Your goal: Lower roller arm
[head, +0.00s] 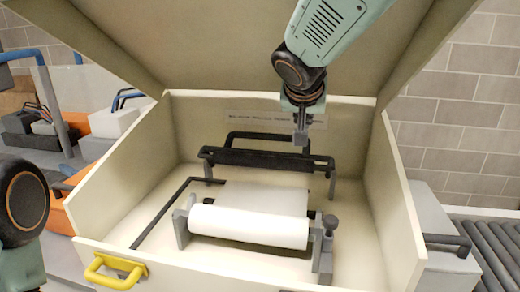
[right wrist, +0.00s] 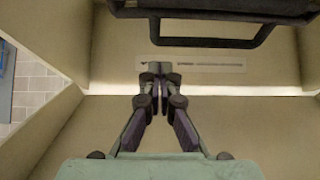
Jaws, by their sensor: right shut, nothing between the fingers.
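The roller arm, a black bar (head: 265,158) with a looped handle (head: 268,136), stands raised at the back of the open cream box. A white roll (head: 249,227) lies in front of it between grey brackets, with a white sheet leading back from it. My right gripper (head: 301,142) comes down from above and overlaps the right end of the handle. In the right wrist view its fingers (right wrist: 152,78) are shut and empty, and the black handle (right wrist: 210,42) appears apart from them. My left gripper is out of view.
The box's raised lid (head: 200,45) leans above, and its side walls (head: 125,165) flank the roller. A yellow handle (head: 115,270) is on the front wall. A roller conveyor (head: 488,250) lies at the right. The box floor left of the roll is mostly bare.

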